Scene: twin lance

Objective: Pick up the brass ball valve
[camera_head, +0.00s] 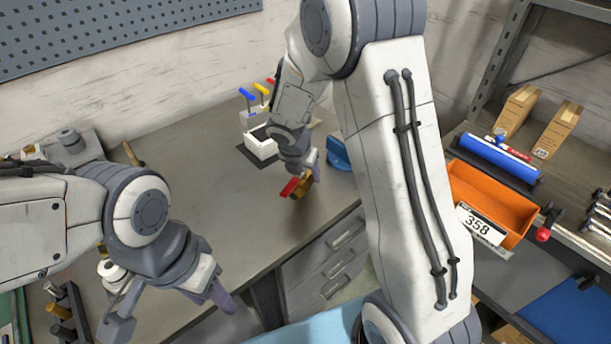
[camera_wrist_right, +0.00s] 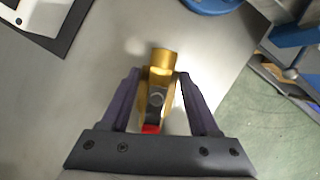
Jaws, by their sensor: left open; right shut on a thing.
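The brass ball valve (camera_head: 303,187) has a gold body and a red handle, and shows below my right gripper in the head view. In the right wrist view the valve (camera_wrist_right: 162,68) sits between the two dark fingers, its red handle part at the palm side. My right gripper (camera_head: 308,172) is shut on the valve, near the workbench's front edge. I cannot tell whether the valve touches the bench.
The grey workbench (camera_head: 190,205) has a clear middle. A white box (camera_head: 260,145) and colored-handled tools (camera_head: 255,92) stand behind my right gripper, with a blue object (camera_head: 338,153) beside it. An orange bin (camera_head: 490,195) labelled 358 and cardboard boxes (camera_head: 518,108) are on the right shelf.

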